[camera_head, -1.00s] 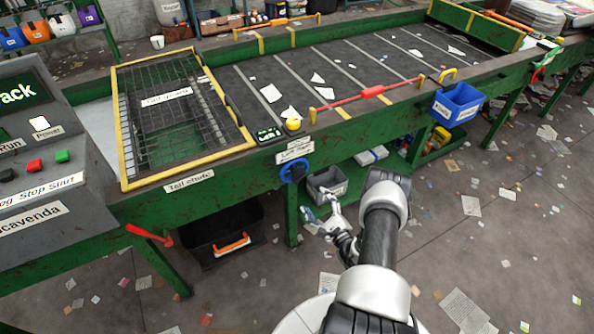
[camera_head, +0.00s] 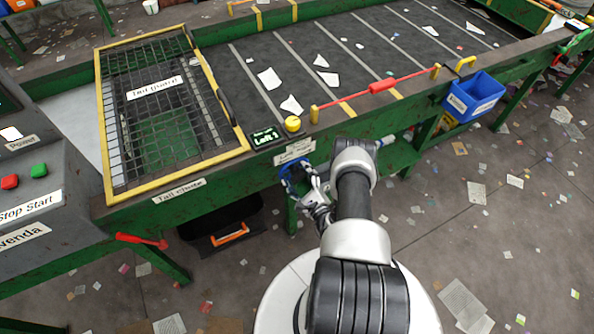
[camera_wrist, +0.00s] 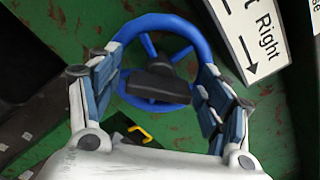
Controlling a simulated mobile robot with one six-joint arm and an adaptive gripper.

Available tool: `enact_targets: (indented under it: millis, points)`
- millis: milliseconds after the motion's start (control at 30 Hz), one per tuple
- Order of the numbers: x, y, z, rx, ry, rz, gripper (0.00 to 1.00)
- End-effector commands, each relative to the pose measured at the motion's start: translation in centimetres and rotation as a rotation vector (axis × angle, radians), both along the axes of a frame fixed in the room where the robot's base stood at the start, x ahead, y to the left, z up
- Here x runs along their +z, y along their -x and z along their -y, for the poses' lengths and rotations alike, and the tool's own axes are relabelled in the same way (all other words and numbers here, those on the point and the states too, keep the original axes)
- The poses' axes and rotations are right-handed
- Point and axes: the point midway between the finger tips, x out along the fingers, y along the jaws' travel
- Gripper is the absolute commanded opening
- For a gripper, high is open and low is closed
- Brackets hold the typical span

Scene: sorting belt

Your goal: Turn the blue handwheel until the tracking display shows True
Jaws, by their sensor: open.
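The blue handwheel (camera_wrist: 165,22) is mounted on the green side of the belt frame, with a dark hub at its centre. My gripper (camera_wrist: 158,88) is open, with one blue-padded finger on each side of the wheel in the wrist view. I cannot tell whether the fingers touch the rim. In the head view the handwheel (camera_head: 287,172) is partly hidden behind my gripper (camera_head: 306,180). The small tracking display (camera_head: 265,137) on the belt edge above shows green text that seems to read "Left 5".
A white label (camera_wrist: 245,32) beside the wheel reads "Right" with an arrow. A yellow knob (camera_head: 292,124) stands next to the display. A red pull bar (camera_head: 382,86) runs along the belt edge, and a blue bin (camera_head: 474,97) hangs at right. A black crate (camera_head: 222,225) sits below.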

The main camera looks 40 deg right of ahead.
Motion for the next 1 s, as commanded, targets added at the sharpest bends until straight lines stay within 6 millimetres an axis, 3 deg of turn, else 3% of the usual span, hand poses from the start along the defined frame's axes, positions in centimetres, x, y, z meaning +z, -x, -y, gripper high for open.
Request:
enact_targets:
  millis: [200, 867, 1000]
  points:
    - [-0.02, 0.01, -0.01, 0.0, 0.0, 0.0, 0.72]
    - [-0.01, -0.01, 0.01, 0.0, 0.0, 0.0, 0.28]
    - [-0.02, -0.02, 0.02, 0.0, -0.005, 0.001, 0.27]
